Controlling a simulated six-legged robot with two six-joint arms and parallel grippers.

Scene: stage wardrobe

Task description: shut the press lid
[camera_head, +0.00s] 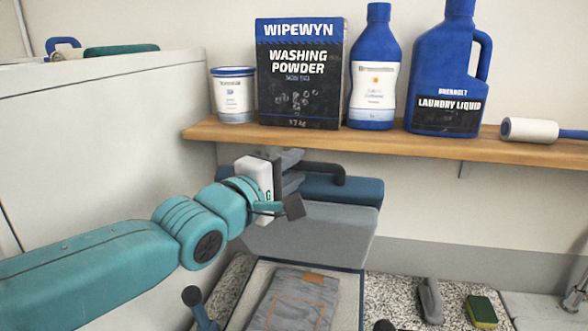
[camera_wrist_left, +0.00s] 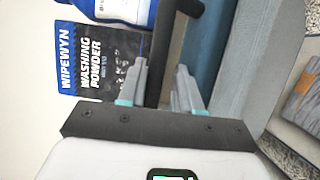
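The press lid (camera_head: 315,232) stands raised and tilted at the back of the press, grey on its face with a blue upper part (camera_head: 355,190). A black bar handle (camera_head: 325,168) runs along its top; the handle also shows in the left wrist view (camera_wrist_left: 166,50). My left gripper (camera_head: 285,205) is at the handle's left end. In the left wrist view its fingers (camera_wrist_left: 162,92) are apart, with the bar between them; contact is unclear. Folded grey jeans (camera_head: 298,300) lie on the open press bed (camera_head: 347,300). I cannot see my right gripper.
A wooden shelf (camera_head: 400,144) above the press holds washing powder (camera_head: 300,75), a tub (camera_head: 233,95), bottles (camera_head: 375,70) and a lint roller (camera_head: 530,130). A sponge (camera_head: 481,311) and a grey object (camera_head: 430,300) lie right of the press. A pale cabinet wall (camera_head: 100,130) stands at left.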

